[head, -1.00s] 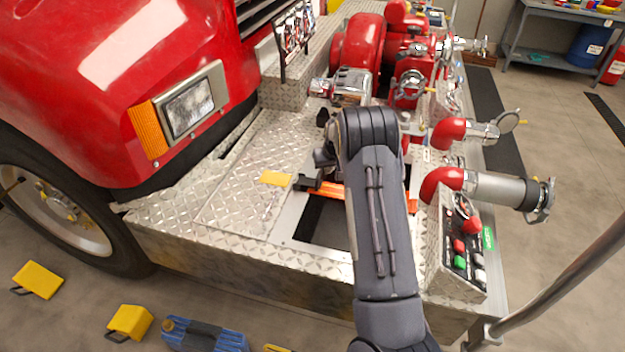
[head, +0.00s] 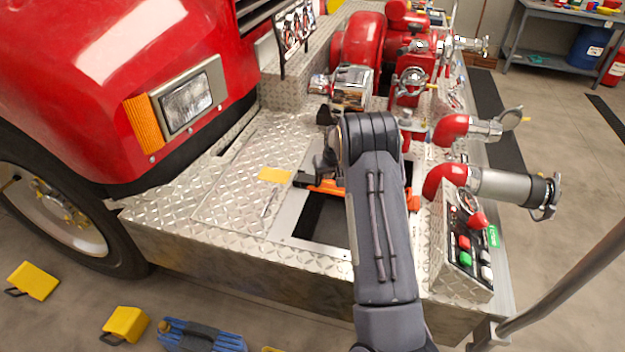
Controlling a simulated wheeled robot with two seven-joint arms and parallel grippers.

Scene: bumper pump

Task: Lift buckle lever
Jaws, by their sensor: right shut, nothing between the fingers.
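An orange strap or bar (head: 325,187) lies across the dark opening in the bumper deck, and its right end shows beyond my arm. A small black piece (head: 303,179) sits at its left end; I cannot tell whether this is the buckle lever. My right gripper (head: 323,168) is just above the left part of the orange piece, shut and empty. Its fingertips are small and partly hidden behind my own wrist, so I cannot tell if they touch anything. My left gripper is out of view.
The diamond-plate deck (head: 235,190) has a yellow tag (head: 275,175) left of the opening. A chrome fitting (head: 352,87) and red pump body (head: 362,50) stand behind. A red-and-grey pipe outlet (head: 500,187) and a button panel (head: 468,245) stand to the right of my arm.

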